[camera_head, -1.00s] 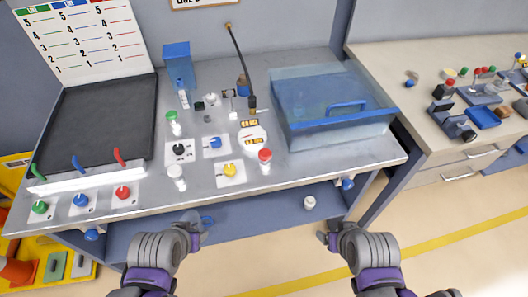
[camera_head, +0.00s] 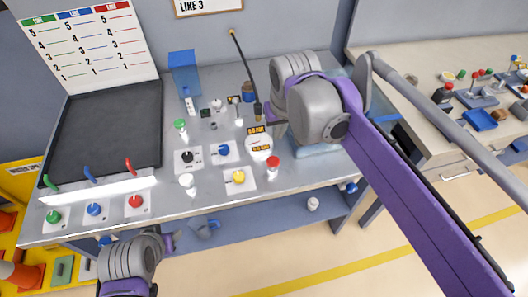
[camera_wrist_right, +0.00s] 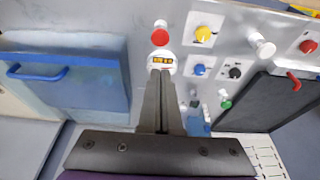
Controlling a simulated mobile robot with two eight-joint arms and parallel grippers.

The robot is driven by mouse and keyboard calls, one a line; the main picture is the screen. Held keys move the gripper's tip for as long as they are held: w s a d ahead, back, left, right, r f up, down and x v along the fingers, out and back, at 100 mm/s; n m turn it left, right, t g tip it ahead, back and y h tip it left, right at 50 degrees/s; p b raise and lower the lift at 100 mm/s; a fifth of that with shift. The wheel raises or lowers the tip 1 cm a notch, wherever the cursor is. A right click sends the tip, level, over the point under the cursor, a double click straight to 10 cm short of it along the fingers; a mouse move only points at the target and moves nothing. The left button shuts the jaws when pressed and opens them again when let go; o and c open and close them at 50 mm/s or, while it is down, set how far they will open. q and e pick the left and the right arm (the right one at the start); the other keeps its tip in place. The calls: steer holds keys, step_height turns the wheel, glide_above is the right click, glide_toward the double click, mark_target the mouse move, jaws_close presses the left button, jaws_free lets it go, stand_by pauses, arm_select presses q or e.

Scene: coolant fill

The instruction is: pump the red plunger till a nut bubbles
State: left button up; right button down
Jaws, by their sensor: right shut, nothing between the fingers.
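The red plunger (camera_head: 273,168), a white cylinder with a red knob on top, stands upright on the bench beside a round gauge (camera_head: 259,143) with yellow readouts. In the right wrist view the red plunger (camera_wrist_right: 160,37) and gauge (camera_wrist_right: 161,61) appear beyond the fingertips. My right gripper (camera_head: 271,123) is shut and empty above the bench, near the gauge and apart from the plunger; its fingers (camera_wrist_right: 160,74) are together in the wrist view. My left gripper (camera_head: 170,242) is low in front of the bench; its opening is unclear. I cannot make out a nut.
A clear box with a blue handle (camera_wrist_right: 40,75) is mostly hidden behind my right arm in the head view. Green (camera_head: 180,125) and white (camera_head: 187,181) plungers and several coloured knobs stand nearby. A dark tray (camera_head: 107,140) lies at left.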

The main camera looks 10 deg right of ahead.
steer(key=shift+s+d, duration=0.1)
steer(key=shift+d, duration=0.05)
steer(key=shift+f, duration=0.1)
glide_toward(273, 160)
steer(key=x, duration=0.5)
steer(key=shift+w+f, duration=0.1)
steer(key=shift+w, duration=0.15)
steer(key=shift+f, duration=0.6)
